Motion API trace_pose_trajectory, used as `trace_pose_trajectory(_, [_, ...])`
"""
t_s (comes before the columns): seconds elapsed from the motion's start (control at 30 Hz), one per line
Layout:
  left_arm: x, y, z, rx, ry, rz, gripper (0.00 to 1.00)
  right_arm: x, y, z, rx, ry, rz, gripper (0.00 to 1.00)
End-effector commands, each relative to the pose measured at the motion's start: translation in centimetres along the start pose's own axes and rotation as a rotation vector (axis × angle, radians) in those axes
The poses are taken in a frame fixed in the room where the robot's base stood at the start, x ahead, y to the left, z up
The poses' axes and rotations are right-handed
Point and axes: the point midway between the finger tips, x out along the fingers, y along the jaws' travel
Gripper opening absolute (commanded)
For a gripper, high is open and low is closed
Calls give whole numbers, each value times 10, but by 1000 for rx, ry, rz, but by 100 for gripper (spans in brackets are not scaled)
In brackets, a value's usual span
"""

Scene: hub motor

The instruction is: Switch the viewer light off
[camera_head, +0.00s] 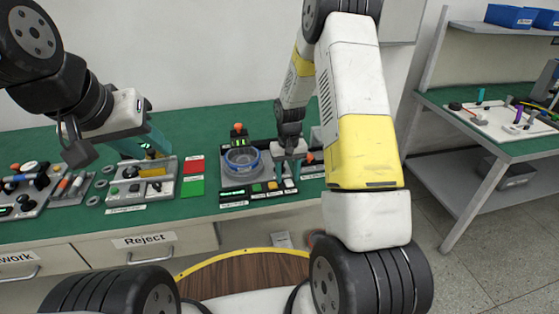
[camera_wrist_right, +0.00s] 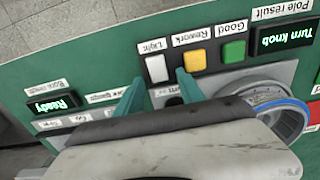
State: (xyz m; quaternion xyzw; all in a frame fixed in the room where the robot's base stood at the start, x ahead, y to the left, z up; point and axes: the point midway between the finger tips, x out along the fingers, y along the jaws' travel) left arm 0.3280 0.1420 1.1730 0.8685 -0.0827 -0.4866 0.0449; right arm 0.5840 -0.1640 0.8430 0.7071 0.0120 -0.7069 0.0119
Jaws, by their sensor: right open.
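The switch labelled Light is a white block (camera_wrist_right: 157,69) in the right wrist view, at the end of a row of buttons. My right gripper (camera_wrist_right: 160,92) is open, with its teal fingertips on either side of the switch's near end; I cannot tell whether they touch it. In the head view this gripper (camera_head: 290,164) is over the right part of the viewer station (camera_head: 232,183). The viewer has a blue ring (camera_head: 241,160). My left gripper (camera_head: 143,145) is above a grey fixture at the left; its finger gap is unclear.
Beside the switch are a yellow Rework button (camera_wrist_right: 195,60) and a green Good button (camera_wrist_right: 234,51). A display reads Turn knob (camera_wrist_right: 285,36), another Ready (camera_wrist_right: 52,104). Red and green pads (camera_head: 193,186) lie left of the viewer. A side bench (camera_head: 520,147) stands right.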

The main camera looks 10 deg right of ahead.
Motion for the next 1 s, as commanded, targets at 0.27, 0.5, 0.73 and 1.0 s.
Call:
trace_pose_trajectory(0.27, [0, 0, 0, 0, 0, 0, 36, 0, 0, 0, 0, 0, 0, 16])
trace_pose_trajectory(0.5, [0, 0, 0, 0, 0, 0, 36, -1, 0, 0, -1, 2, 0, 0])
trace_pose_trajectory(0.73, [0, 0, 0, 0, 0, 0, 36, -2, 0, 5, -2, 109, 2, 0])
trace_pose_trajectory(1.0, [0, 0, 0, 0, 0, 0, 36, -4, 0, 9, -1, 267, 1, 0])
